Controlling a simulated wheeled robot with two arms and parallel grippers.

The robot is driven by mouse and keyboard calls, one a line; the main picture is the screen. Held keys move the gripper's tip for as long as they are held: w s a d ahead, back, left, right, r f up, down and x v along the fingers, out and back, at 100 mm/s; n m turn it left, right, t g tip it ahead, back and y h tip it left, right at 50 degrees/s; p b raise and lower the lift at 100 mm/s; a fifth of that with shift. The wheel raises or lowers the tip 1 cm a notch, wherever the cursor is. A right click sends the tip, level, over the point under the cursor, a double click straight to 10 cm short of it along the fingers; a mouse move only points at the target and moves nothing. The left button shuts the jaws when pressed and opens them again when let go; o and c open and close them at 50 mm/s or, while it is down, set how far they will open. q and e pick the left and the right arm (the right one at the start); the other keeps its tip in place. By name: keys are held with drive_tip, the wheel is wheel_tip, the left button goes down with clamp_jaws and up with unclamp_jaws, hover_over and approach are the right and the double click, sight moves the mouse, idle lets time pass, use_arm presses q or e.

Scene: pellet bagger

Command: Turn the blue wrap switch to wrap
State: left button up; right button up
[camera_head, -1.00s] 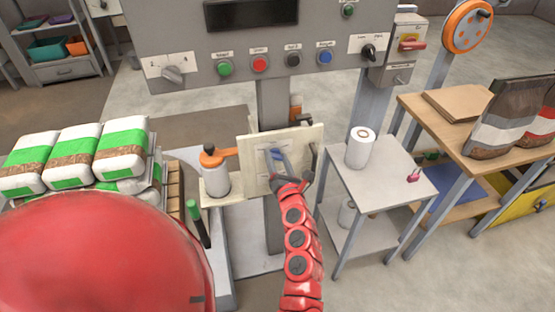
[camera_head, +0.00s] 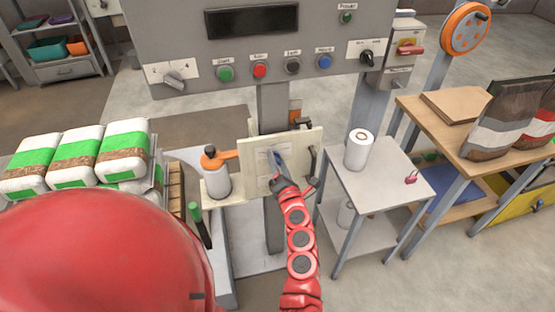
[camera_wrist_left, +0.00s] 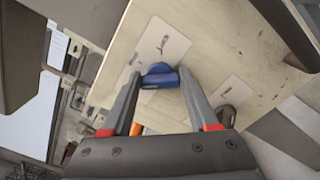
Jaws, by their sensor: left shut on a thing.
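The blue wrap switch (camera_wrist_left: 160,78) sits on a pale label on the cream panel (camera_wrist_left: 120,70) in the left wrist view. My left gripper (camera_wrist_left: 158,82) has its two grey fingers on either side of the switch knob and is shut on it. In the head view my left gripper (camera_head: 276,160) reaches the front of the cream panel (camera_head: 312,140) and mostly covers the switch. The label's writing is too small to read. My right gripper is in neither view.
A second, dark knob (camera_wrist_left: 229,114) is beside the blue one. A black handle (camera_head: 313,160) stands out at the panel's right edge. A small table (camera_head: 385,185) with a white roll (camera_head: 359,150) stands right.

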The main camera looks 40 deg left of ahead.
use_arm(q)
drive_tip(key=m+p, duration=0.2)
drive_tip(key=m, duration=0.1)
drive_tip(key=shift+r+m, duration=0.1)
drive_tip(key=shift+m, duration=0.3)
drive_tip(key=shift+f+m+p, duration=0.2)
drive_tip(key=shift+m+p, duration=0.8)
drive_tip(key=shift+m, duration=0.8)
drive_tip(key=o, duration=1.4)
drive_tip(key=shift+d, duration=0.1)
drive_tip(key=b+v, duration=0.1)
drive_tip(key=v, duration=1.6)
drive_tip(key=shift+s+d, duration=0.1)
drive_tip(key=shift+s, duration=0.05)
